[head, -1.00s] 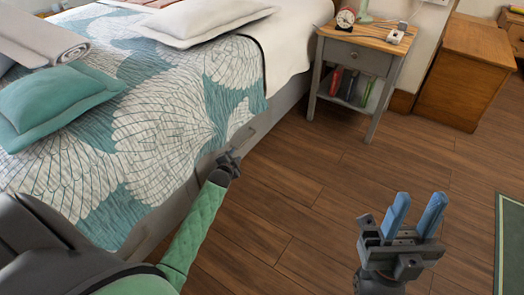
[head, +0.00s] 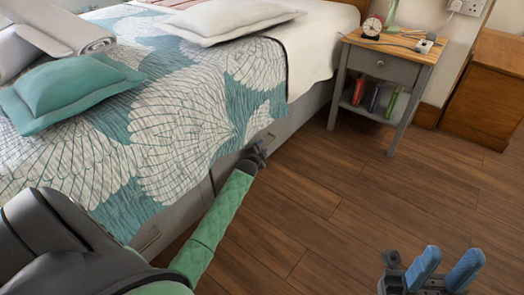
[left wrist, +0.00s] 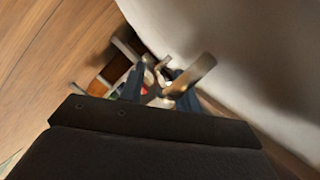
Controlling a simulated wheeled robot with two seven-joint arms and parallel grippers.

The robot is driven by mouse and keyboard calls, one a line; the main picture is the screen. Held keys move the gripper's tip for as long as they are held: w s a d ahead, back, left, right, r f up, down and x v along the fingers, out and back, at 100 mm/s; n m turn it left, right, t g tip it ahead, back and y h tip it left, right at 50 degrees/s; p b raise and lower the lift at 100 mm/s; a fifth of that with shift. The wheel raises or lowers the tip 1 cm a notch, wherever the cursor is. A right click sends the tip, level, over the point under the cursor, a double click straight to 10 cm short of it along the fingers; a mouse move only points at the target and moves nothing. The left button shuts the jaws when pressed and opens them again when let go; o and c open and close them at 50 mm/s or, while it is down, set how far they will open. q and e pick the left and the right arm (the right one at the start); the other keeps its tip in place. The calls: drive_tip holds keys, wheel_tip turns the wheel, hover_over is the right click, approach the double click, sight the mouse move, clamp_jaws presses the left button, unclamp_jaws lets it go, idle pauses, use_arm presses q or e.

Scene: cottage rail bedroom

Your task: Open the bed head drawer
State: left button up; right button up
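The bed head drawer (head: 292,130) is in the grey side of the bed, towards the pillow end, and looks shut. Its pale handle (head: 268,137) is just beyond my left gripper (head: 258,152). In the left wrist view the blurred handle (left wrist: 196,73) appears at the fingers of my left gripper (left wrist: 158,90). Those fingers are apart, and I cannot tell whether they touch the handle. My right gripper (head: 444,268) is over the floor at the lower right, with its blue fingers apart and nothing between them.
A grey nightstand (head: 382,66) with a clock (head: 372,27) and books stands past the bed's head end. A wooden cabinet (head: 484,95) is at the far right. The patterned blanket (head: 185,120) hangs over the bed side. The wooden floor (head: 320,200) beside the bed is clear.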

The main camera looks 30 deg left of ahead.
use_arm(q)
drive_tip(key=shift+w, duration=0.15)
clamp_jaws()
